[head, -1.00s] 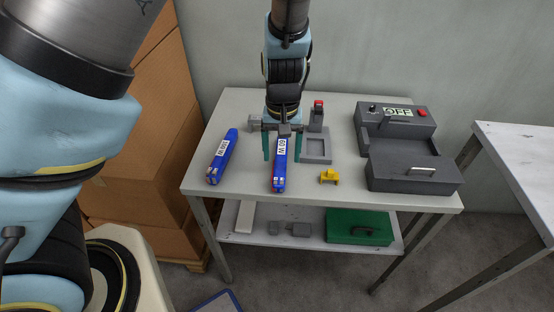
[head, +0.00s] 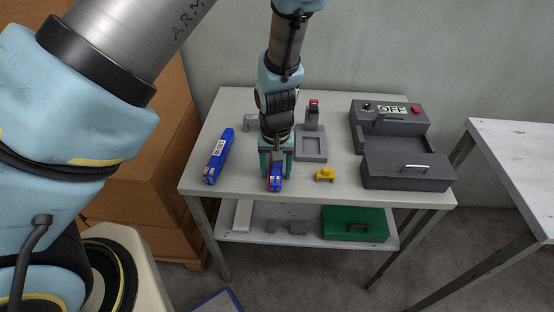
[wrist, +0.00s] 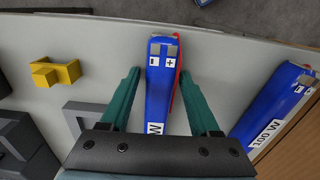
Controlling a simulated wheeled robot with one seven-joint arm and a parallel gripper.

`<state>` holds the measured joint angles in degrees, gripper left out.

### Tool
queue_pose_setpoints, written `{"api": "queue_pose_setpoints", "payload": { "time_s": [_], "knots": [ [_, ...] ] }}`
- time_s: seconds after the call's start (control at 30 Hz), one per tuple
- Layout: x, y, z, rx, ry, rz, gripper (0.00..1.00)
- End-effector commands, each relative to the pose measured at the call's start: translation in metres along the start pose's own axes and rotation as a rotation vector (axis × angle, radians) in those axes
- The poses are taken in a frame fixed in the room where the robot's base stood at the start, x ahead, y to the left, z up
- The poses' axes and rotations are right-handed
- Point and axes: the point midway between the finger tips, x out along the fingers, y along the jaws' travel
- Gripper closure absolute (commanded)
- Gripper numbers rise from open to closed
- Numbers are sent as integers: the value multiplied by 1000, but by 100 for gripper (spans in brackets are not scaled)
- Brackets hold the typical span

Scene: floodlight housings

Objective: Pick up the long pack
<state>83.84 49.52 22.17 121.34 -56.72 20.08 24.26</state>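Two blue packs with red and grey ends lie on the grey table. The left pack (head: 219,157) also shows at the right of the wrist view (wrist: 278,108), with a white label reading 100 W. The middle pack (head: 274,183) lies under my gripper (head: 276,165), which hides much of it in the head view. In the wrist view the middle pack (wrist: 161,80) lies between the two green fingers of my gripper (wrist: 163,90), with a gap on each side. My gripper is open. I cannot tell for certain which pack is the longer.
A yellow part (head: 325,175) and a grey fixture (head: 311,148) stand right of my gripper. A dark grey unit (head: 405,170) with a handle fills the table's right side. A green case (head: 352,224) sits on the lower shelf. Cardboard boxes (head: 150,150) stand left of the table.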

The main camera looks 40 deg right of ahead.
Motion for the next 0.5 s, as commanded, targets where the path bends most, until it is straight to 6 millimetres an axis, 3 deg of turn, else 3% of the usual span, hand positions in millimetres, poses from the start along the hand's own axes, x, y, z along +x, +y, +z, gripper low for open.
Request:
{"api": "queue_pose_setpoints", "payload": {
  "time_s": [0.07,0.5],
  "knots": [
    [0,0,0,0,0,0,47],
    [0,0,0,0,0,0,97]
  ]
}}
